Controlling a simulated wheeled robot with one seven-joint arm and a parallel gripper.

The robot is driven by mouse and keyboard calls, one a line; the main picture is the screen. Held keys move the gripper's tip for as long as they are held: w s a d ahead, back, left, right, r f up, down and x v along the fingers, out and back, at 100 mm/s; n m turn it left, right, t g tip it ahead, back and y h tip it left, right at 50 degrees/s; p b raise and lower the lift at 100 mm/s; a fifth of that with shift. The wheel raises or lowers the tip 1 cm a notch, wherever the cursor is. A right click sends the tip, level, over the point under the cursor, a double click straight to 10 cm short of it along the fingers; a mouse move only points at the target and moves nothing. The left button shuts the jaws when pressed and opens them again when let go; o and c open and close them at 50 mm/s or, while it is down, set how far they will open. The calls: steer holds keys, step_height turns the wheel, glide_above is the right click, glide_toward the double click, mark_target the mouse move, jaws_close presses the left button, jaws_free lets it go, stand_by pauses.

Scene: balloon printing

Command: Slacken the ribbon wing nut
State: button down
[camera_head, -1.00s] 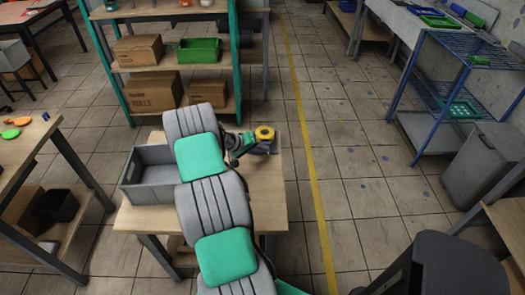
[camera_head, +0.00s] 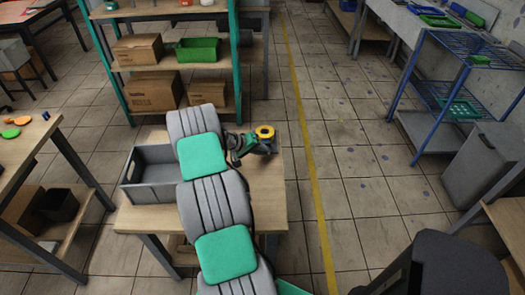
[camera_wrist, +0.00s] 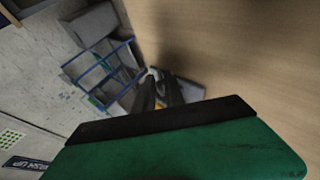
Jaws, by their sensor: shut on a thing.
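A small dark device with a yellow ring (camera_head: 264,133) stands on the wooden table, near its right back edge. My gripper (camera_head: 243,146) reaches to its left side, mostly behind my arm. In the wrist view, my gripper's dark fingers (camera_wrist: 159,88) are close together at the device, with a bit of yellow (camera_wrist: 159,106) showing between them. They are shut on a small part at the device, the ribbon wing nut by its place. The nut itself is too small and too covered to make out clearly, and its turn cannot be read.
A grey open bin (camera_head: 152,194) stands on the wooden table (camera_head: 272,202) left of my arm. A shelf with cardboard boxes (camera_head: 153,90) and a green bin (camera_head: 198,50) is behind. A blue wire rack (camera_head: 462,75) stands at right. The floor right of the table is clear.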

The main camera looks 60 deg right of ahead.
steer(key=shift+w+f+g+b, duration=0.1)
steer(key=shift+f+g+b, duration=0.3)
steer(key=shift+b, duration=0.7)
steer(key=shift+h+b, duration=0.3)
steer(key=shift+b, duration=0.1)
steer(key=shift+r, duration=0.35)
steer(key=c, duration=1.7)
jaws_free()
steer(key=v, duration=0.7)
steer(key=shift+w+a+r, duration=0.15)
steer(key=shift+w+a, duration=0.1)
steer(key=shift+a, duration=0.05)
